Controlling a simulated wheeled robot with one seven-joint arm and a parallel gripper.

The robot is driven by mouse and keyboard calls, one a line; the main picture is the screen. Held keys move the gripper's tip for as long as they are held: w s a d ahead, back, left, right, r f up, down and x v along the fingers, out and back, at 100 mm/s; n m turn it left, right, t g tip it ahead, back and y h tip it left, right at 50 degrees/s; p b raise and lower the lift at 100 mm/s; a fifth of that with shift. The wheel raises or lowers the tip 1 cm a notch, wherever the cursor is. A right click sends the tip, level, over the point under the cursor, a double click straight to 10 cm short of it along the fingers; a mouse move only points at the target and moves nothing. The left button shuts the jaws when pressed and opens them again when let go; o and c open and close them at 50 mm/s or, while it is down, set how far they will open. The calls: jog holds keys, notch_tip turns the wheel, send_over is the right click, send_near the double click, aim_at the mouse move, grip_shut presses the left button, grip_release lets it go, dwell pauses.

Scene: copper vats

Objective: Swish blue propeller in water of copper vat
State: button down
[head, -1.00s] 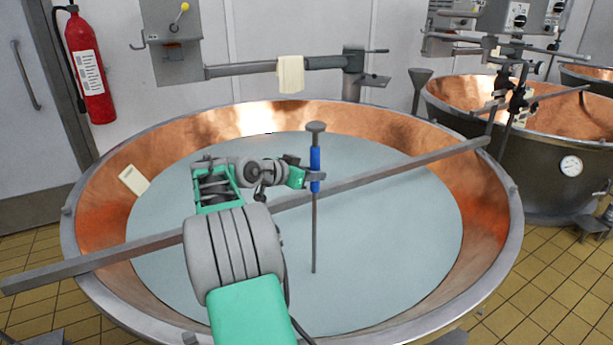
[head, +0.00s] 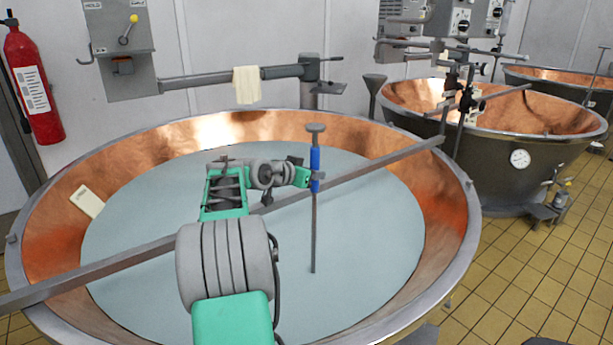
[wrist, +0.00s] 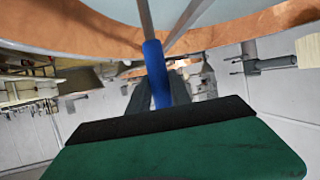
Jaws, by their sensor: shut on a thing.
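The propeller is a thin grey rod with a blue grip (head: 315,165) and a dark knob on top. My gripper (head: 314,182) is shut on the blue grip, and the rod hangs roughly upright over the copper vat (head: 452,215). Its lower end shows against the pale water (head: 370,240); I cannot tell whether it dips in. In the wrist view the blue grip (wrist: 155,72) sits between the dark fingers, with the rod running toward the vat.
A grey bar (head: 385,157) lies across the vat, close to the rod. A swing arm with a cloth (head: 246,84) is behind the vat. A pale block (head: 87,201) rests on the inner left wall. A second vat (head: 550,150) stands at right, with tiled floor between.

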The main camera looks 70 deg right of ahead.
jog(key=shift+r, duration=0.1)
jog(key=w+a, duration=0.9)
jog(key=w, duration=0.1)
jog(key=shift+a, duration=0.4)
jog(key=s+d+b, duration=0.1)
jog(key=s+d, duration=0.8)
jog(key=s, duration=0.1)
jog(key=shift+d, duration=0.4)
jog(key=shift+r, duration=0.1)
